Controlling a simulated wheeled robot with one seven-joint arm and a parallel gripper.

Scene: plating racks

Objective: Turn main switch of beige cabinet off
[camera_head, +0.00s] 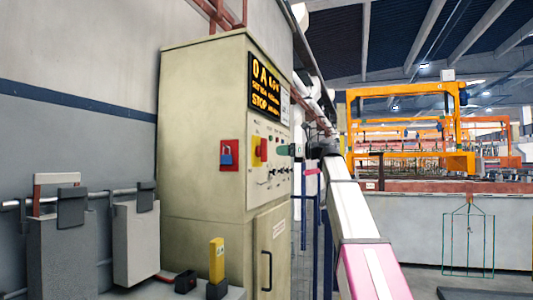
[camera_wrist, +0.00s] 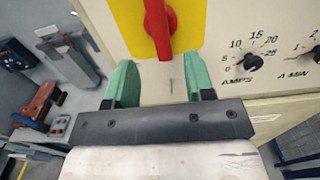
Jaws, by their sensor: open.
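The beige cabinet (camera_head: 203,130) stands against the wall in the head view. Its main switch (camera_head: 264,148) is a red handle on a yellow plate on the front panel. In the wrist view the red handle (camera_wrist: 159,30) points up and down in the picture, its lower end just beyond my fingertips; its upper part is cut off by the frame. My gripper (camera_wrist: 160,80) is open, with its two green fingers apart and nothing between them. The fingers are just below the handle in that view. My gripper also shows at the cabinet front in the head view (camera_head: 284,149).
A black display (camera_head: 265,88) with yellow text sits above the switch. Small knobs (camera_wrist: 250,63) with number scales lie right of it. A red plate with a blue padlock (camera_head: 229,155) is on the cabinet side. A yellow-handled device (camera_head: 216,260) stands in front, lower left.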

